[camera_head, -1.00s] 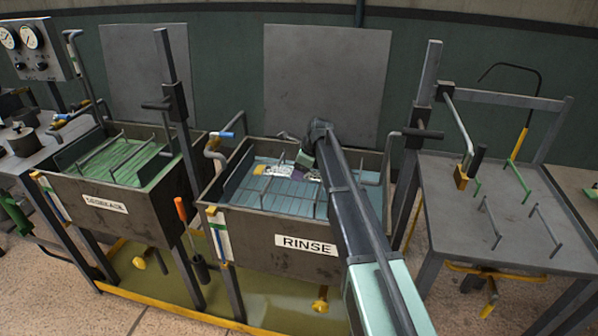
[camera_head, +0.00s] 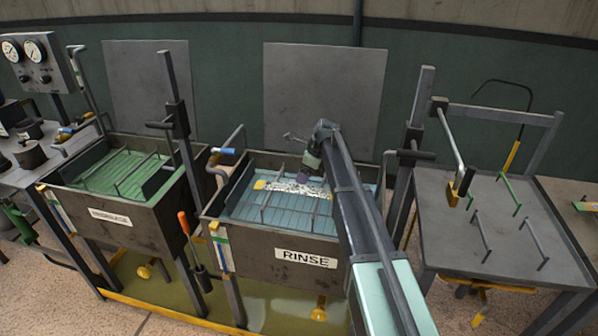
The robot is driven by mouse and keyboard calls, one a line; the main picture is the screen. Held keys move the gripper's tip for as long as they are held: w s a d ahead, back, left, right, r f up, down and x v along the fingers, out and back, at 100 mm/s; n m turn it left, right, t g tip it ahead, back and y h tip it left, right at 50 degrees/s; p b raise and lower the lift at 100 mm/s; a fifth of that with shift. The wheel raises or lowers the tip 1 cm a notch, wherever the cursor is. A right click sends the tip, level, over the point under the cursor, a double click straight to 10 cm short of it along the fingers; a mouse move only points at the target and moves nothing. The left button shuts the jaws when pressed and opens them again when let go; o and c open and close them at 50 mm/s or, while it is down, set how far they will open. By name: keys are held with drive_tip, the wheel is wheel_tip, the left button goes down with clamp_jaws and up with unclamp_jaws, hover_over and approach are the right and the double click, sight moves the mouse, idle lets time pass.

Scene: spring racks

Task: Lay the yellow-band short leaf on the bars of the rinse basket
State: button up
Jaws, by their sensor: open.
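My gripper (camera_head: 303,177) is open, just above and behind the middle of the leaf. Its fingertips are small and partly hidden by my arm, which reaches in from the lower right and covers the right part of the basket. A small gap to the leaf cannot be ruled out or confirmed.
A tank with green liquid and its own bars (camera_head: 110,215) stands to the left. A grey table (camera_head: 445,225) with short upright rails stands to the right. Upright posts (camera_head: 172,110) with side handles stand beside the tanks. A grey panel (camera_head: 320,95) is behind the rinse tank.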

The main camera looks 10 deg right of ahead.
drive_tip(key=p+v, duration=0.4)
drive_tip(key=v, duration=0.2)
drive_tip(key=s+a+n+g+h, duration=0.1)
drive_tip(key=s+a+n+h, duration=0.1)
drive_tip(key=s+n, duration=0.9)
drive_tip(key=s+a+f+n+h, duration=0.1)
drive_tip(key=s+n, duration=1)
drive_tip(key=s, duration=1.3)
drive_tip(key=shift+s+a+f+n+g+h+b, duration=0.25)
drive_tip(key=shift+s+a+n+g+h+b, duration=0.15)
drive_tip(key=shift+a+h, duration=0.15)
